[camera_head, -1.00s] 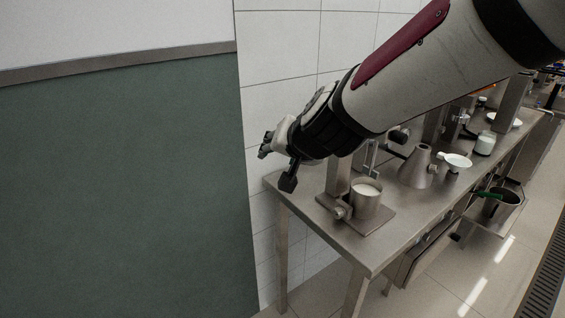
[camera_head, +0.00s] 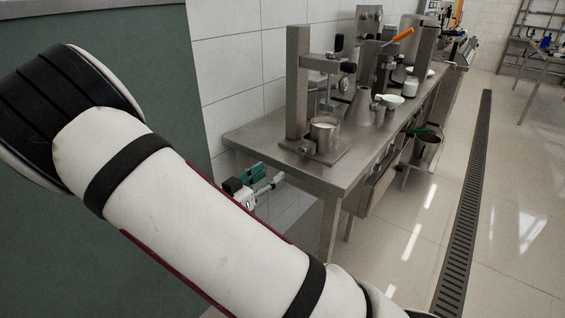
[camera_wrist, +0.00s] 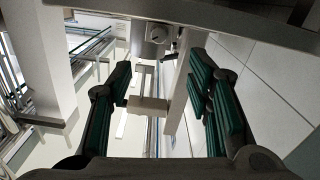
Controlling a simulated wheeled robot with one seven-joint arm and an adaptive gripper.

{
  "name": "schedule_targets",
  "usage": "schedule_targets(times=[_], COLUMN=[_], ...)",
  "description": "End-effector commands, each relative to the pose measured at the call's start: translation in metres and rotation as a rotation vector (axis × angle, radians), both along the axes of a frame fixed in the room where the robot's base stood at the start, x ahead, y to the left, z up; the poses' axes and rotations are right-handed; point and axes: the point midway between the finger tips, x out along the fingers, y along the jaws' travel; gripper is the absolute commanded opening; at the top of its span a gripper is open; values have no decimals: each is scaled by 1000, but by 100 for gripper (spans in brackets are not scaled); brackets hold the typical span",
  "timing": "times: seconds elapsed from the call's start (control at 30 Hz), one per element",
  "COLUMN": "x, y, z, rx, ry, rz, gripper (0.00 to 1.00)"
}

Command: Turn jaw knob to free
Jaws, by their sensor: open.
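A metal stand (camera_head: 298,90) rises from a base plate on the near end of the steel table. A metal cup (camera_head: 324,135) of white contents stands on that plate. A small knob (camera_head: 305,148) sits low on the cup's left side; a small round knob-like part (camera_wrist: 159,33) also shows at the top of the wrist view, and I cannot tell if it is the same one. My gripper (camera_head: 263,180) is beside the table's near left end, apart from the knob. In the wrist view its green-padded fingers (camera_wrist: 165,100) are wide apart, with nothing held between them.
The steel table (camera_head: 250,135) runs away to the back right, its near edge close to my gripper. A metal cone (camera_head: 362,105), a white dish (camera_head: 389,101) and a jar (camera_head: 411,85) stand farther along. Tiled wall lies left; open floor lies right.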

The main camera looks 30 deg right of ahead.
Motion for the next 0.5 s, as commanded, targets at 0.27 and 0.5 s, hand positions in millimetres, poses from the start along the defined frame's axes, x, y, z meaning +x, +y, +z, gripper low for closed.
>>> schedule_targets(times=[0.27, 0.5], x=[7, 24], y=[-27, -71], z=[0, 0], rx=[-14, -12], ry=[-3, -3], rz=[-12, -10], gripper=[46, 46])
